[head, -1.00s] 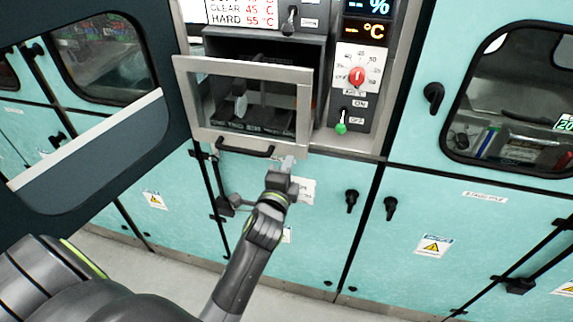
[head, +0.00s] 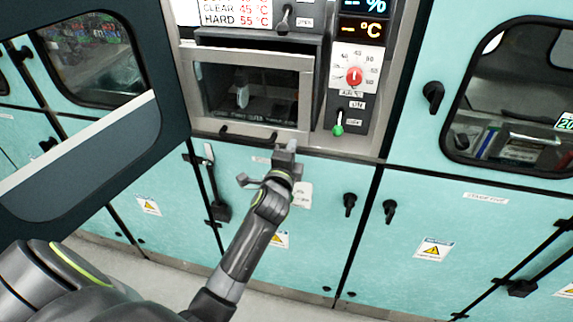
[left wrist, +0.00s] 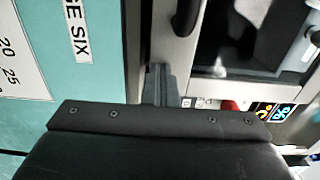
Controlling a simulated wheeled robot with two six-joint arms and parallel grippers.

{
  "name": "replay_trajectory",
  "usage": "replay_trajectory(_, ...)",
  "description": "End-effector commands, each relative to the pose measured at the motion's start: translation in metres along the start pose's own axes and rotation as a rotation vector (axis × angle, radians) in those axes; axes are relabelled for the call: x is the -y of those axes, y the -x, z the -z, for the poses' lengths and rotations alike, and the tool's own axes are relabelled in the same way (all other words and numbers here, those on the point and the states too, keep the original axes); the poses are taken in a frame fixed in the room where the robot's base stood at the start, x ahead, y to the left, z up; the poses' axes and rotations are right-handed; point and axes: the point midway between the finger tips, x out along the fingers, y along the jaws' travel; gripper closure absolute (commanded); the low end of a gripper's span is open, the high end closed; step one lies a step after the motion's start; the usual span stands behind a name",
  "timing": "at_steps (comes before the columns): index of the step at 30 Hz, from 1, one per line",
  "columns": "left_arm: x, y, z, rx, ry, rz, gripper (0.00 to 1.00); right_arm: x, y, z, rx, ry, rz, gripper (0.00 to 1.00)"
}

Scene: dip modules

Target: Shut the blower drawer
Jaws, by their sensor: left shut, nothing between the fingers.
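The blower drawer (head: 305,95) has a pale metal frame around a dark window and a dark bar handle along its lower edge. My left gripper (head: 289,147) is shut and empty, just below the drawer's lower right corner. In the left wrist view, the closed fingers (left wrist: 161,85) point at the metal surround beside the dark handle (left wrist: 187,18). Whether they touch the drawer is unclear. My right gripper is not in view.
A control panel with a red dial (head: 354,76) and a green-tipped switch (head: 338,129) is right of the drawer. An open dark door (head: 85,185) stands at the left. Teal cabinet doors with black latches (head: 349,203) lie below.

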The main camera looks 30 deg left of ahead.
Motion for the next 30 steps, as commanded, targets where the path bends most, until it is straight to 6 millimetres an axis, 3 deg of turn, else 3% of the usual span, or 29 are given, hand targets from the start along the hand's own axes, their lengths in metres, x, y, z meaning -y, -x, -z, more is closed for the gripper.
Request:
replay_trajectory(6,-0.003,-0.048,0.0,0.001,-0.003,0.0,1.0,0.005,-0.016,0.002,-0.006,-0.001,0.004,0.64)
replay_trajectory(12,-0.001,-0.071,-0.001,0.003,0.0,-0.001,1.0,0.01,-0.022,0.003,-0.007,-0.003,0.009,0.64)
replay_trajectory(30,0.007,-0.075,-0.003,0.001,-0.002,0.009,1.0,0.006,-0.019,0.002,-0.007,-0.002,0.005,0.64)
